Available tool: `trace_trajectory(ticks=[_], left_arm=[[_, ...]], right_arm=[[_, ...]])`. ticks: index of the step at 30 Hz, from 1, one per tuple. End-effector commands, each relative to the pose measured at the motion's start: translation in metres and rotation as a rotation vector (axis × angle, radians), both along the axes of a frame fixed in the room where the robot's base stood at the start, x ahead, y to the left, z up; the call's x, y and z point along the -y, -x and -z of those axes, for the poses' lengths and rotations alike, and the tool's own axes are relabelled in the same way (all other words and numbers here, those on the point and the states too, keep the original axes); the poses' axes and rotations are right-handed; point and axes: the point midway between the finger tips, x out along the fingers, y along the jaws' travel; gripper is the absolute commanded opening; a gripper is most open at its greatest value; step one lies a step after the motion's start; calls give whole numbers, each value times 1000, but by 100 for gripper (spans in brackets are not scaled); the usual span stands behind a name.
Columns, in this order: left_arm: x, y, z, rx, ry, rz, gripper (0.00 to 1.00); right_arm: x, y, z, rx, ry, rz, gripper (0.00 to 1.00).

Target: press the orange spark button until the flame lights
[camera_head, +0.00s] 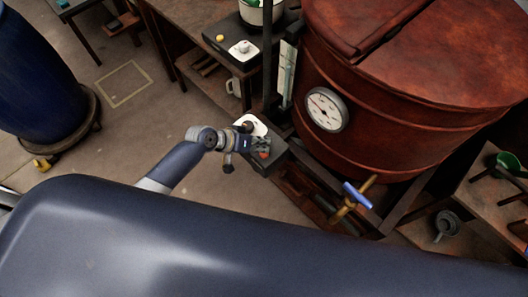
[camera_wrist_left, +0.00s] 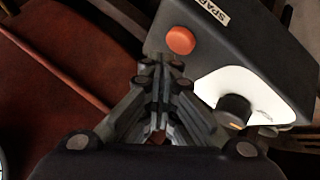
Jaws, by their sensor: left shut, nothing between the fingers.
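The orange spark button (camera_wrist_left: 180,40) sits on a dark control box (camera_wrist_left: 270,50) beside a label starting "SPA". A white plate with a black knob (camera_wrist_left: 235,108) is on the same box. In the head view the button (camera_head: 264,155) shows as a small orange-red spot by my left fingers. My left gripper (camera_wrist_left: 168,66) is shut and empty. Its fingertips lie just below the button in the wrist view with a small visible gap; I cannot tell the depth between them. No flame shows. My right gripper is not in view.
A large red-brown vat (camera_head: 390,120) with a dial gauge (camera_head: 326,110) stands beside the box. A blue-handled valve (camera_head: 357,195) sticks out below it. Another box with a white plate (camera_head: 243,50) stands behind. Open floor (camera_head: 150,125) lies to the left.

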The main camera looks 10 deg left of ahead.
Motion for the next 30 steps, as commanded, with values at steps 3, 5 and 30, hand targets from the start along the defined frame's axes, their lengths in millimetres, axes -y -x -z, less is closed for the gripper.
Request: trace_trajectory(ticks=[3, 5, 30], left_arm=[[0, 0, 0, 0, 0, 0, 0], [0, 0, 0, 0, 0, 0, 0], [0, 0, 8, 0, 0, 0, 0]], right_arm=[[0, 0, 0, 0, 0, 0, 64], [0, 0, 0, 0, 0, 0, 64], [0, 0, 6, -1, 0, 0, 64]])
